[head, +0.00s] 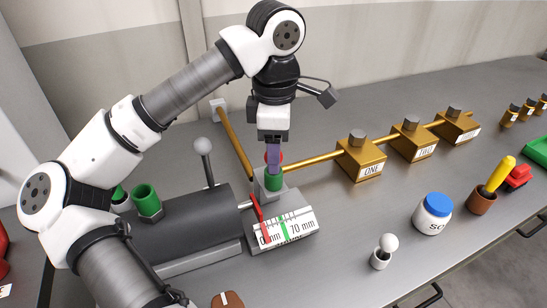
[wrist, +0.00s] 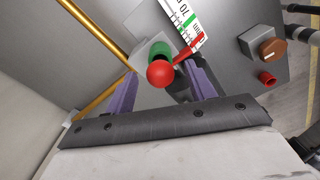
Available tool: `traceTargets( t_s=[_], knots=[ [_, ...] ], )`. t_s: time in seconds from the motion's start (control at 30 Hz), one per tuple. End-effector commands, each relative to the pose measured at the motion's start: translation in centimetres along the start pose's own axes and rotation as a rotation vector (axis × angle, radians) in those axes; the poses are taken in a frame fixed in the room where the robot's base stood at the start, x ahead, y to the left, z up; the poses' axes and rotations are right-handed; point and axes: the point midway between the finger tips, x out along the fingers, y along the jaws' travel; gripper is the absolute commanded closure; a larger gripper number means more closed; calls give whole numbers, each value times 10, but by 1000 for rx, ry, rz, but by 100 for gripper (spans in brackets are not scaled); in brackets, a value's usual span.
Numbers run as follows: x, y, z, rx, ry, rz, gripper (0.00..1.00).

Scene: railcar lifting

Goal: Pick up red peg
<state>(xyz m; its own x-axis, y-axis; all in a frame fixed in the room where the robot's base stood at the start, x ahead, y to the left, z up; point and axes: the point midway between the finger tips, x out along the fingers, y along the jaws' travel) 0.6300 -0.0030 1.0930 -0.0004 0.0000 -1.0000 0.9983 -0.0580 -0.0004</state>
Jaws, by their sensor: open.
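The red peg (wrist: 160,74) shows a round red head in the wrist view, beside or above a green cylinder (wrist: 159,50). In the head view only a sliver of the red head (head: 281,157) shows behind the purple fingers, above the green cylinder (head: 273,183) on a small grey block. My gripper (head: 273,168) points down there. In the wrist view its two purple fingers (wrist: 161,72) are open, one on each side of the red head. I cannot tell whether they touch it. The peg's lower part is hidden.
A scale marked 70 mm (head: 283,231) with a red pointer (head: 256,206) stands just in front. Brass pipes run to the brass block ONE (head: 361,160) and along the wall. A white-knobbed lever (head: 204,150) stands left. A blue-lidded jar (head: 433,214) stands right.

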Motion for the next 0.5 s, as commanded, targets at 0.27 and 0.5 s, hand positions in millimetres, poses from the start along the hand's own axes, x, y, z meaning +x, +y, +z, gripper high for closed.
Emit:
traceTargets(
  t_s=[0.27, 0.5],
  knots=[
    [25, -1, -1, 1, 0, 0, 45],
    [26, 0, -1, 1, 1, 1, 51]
  ],
)
